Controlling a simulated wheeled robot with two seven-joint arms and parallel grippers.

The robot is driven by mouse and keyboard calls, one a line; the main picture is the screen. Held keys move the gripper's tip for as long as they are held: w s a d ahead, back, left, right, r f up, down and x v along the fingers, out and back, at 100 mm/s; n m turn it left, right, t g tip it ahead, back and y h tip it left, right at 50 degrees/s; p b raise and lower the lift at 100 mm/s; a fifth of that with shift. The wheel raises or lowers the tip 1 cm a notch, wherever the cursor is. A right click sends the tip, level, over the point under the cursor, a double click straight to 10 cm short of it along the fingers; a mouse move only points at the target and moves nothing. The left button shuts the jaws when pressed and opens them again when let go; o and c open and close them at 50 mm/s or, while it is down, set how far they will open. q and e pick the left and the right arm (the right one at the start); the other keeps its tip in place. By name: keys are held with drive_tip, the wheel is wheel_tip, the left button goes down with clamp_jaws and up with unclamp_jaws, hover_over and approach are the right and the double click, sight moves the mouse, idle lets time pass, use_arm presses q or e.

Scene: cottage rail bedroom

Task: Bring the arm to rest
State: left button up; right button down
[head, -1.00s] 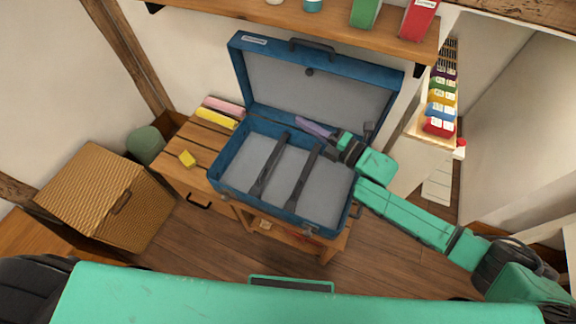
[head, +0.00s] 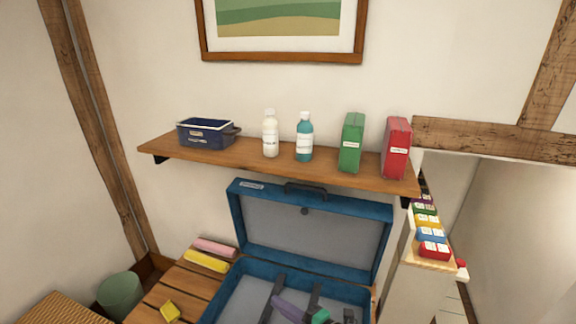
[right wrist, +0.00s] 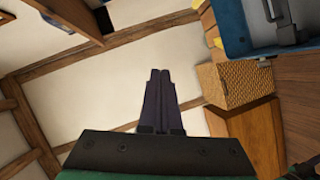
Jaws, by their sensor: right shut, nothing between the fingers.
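My right gripper (head: 277,300) shows at the bottom of the head view, over the open blue suitcase (head: 311,223). Its lavender fingers point up and left, and parts of its green body are cut off by the frame edge. In the right wrist view its fingers (right wrist: 159,74) are together, with nothing between them. The suitcase lid stands up, and the base is partly cut off. My left gripper is not in view.
A shelf (head: 230,163) above the suitcase holds a blue bin (head: 206,134), two bottles and two boxes. Pink and yellow rolls (head: 206,261) lie left of the suitcase. A wicker hamper (right wrist: 238,85) shows in the right wrist view.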

drive_tip(key=s+d+f+m+g+h, duration=0.3)
drive_tip(key=s+d+m+h, duration=0.4)
drive_tip(key=d+m, duration=0.45)
drive_tip(key=s+d+f+m+g+h, duration=0.2)
drive_tip(key=s+d+m+g+h, duration=0.15)
drive_tip(key=s+d+m, duration=0.8)
wheel_tip(320, 180, down, 24)
drive_tip(key=d+n+g+h, duration=0.1)
drive_tip(key=d+n+g, duration=0.1)
drive_tip(key=s+d+f, duration=0.2)
drive_tip(key=s+f, duration=1.2)
drive_tip(key=s, duration=0.3)
drive_tip(key=shift+s+d+g, duration=0.15)
drive_tip(key=shift+d+g, duration=0.1)
drive_tip(key=shift+g, duration=0.1)
